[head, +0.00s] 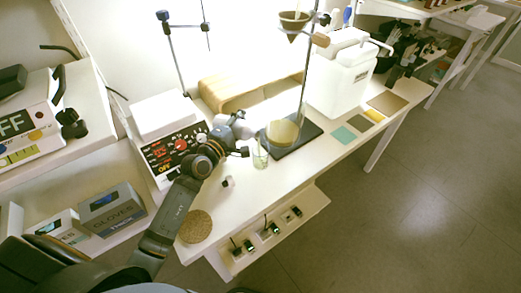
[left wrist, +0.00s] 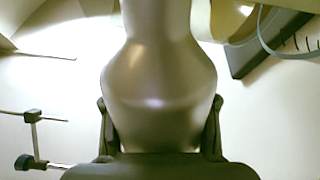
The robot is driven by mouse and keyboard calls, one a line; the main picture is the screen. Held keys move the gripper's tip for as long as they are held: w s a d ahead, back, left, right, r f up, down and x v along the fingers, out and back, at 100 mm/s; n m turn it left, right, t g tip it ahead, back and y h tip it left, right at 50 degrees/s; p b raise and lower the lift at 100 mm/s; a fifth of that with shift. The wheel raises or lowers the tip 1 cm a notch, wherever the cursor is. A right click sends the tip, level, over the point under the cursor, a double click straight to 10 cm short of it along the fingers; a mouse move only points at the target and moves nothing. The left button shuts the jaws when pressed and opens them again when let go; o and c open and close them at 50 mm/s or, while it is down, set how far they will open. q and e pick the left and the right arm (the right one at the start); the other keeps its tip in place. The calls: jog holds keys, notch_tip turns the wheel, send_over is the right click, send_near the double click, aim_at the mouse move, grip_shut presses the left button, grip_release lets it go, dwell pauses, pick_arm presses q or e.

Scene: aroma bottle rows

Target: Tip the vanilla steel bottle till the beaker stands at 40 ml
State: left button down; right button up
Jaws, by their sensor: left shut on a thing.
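My left gripper (head: 238,143) is shut around a grey steel bottle (head: 241,126). In the left wrist view the bottle (left wrist: 158,85) fills the middle, between the two dark fingers (left wrist: 160,125). No label shows, so I cannot tell its scent. The small clear beaker (head: 260,158) stands on the white table, just right of the gripper and at the front edge of the dark stand base. It has a faint greenish tint; its level cannot be read. A curved clear rim with tick marks (left wrist: 300,42) shows at the right of the wrist view. My right gripper is not in view.
A stand with a dark base (head: 308,134) holds a funnel (head: 295,20) above a round yellowish vessel (head: 283,132). A control box (head: 172,150) is left of the gripper. A white jug (head: 342,80) stands behind. A cork mat (head: 196,226) lies at the front; table around it is mostly clear.

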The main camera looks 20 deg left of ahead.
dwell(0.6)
pick_arm(q)
jog(key=n, duration=0.1)
jog(key=n+p, duration=0.1)
jog(key=shift+a+n, duration=0.2)
jog(key=shift+n, duration=0.1)
jog(key=shift+w, duration=0.1)
jog(key=n, duration=0.2)
jog(key=d+f+n+p, duration=0.1)
jog(key=n, duration=0.2)
jog(key=shift+s+d+f+n+p, duration=0.2)
jog(key=shift+f+n+p, duration=0.1)
jog(key=shift+f+n, duration=0.1)
jog(key=shift+r, duration=0.15)
